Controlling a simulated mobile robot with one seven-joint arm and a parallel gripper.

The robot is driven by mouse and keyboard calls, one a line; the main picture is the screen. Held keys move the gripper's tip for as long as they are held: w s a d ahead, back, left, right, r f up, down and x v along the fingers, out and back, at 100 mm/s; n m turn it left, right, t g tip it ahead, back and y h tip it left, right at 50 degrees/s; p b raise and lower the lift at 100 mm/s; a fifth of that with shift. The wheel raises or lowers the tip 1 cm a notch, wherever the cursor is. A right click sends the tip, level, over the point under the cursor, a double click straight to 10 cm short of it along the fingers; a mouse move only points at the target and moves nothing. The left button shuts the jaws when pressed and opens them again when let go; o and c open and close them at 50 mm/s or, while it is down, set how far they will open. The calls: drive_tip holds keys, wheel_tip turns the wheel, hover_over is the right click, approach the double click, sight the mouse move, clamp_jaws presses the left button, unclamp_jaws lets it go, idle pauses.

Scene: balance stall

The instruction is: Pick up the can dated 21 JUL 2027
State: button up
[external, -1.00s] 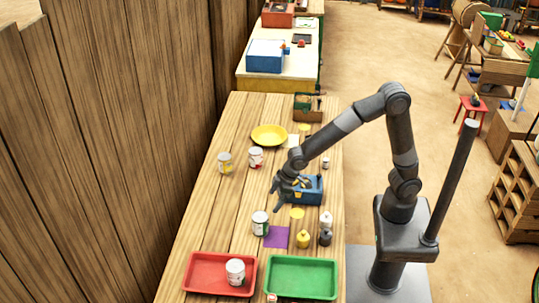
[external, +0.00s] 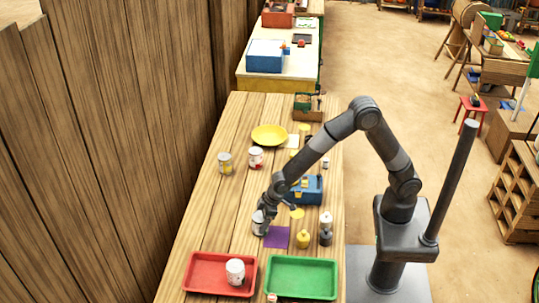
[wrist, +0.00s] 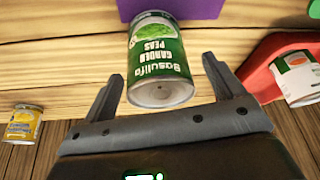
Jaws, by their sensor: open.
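In the external view this can (external: 258,226) stands beside the purple mat (external: 277,238), partly hidden by my gripper (external: 277,206). My gripper is open and holds nothing; whether a finger touches the can cannot be told. Other cans are a white one (external: 235,269) in the red tray, a yellow-labelled one (external: 225,164) and a red-and-white one (external: 256,159) farther back. No date is legible on any can.
The red tray (external: 190,286) and green tray (external: 302,259) lie at the near end. A yellow plate (external: 269,135) lies at the back. Table left of the peas can is clear.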

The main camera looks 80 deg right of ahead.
drive_tip(key=shift+x, duration=1.45)
drive_tip(key=shift+w, duration=0.1)
drive_tip(key=shift+r, duration=0.1)
drive_tip(key=c, duration=1.3)
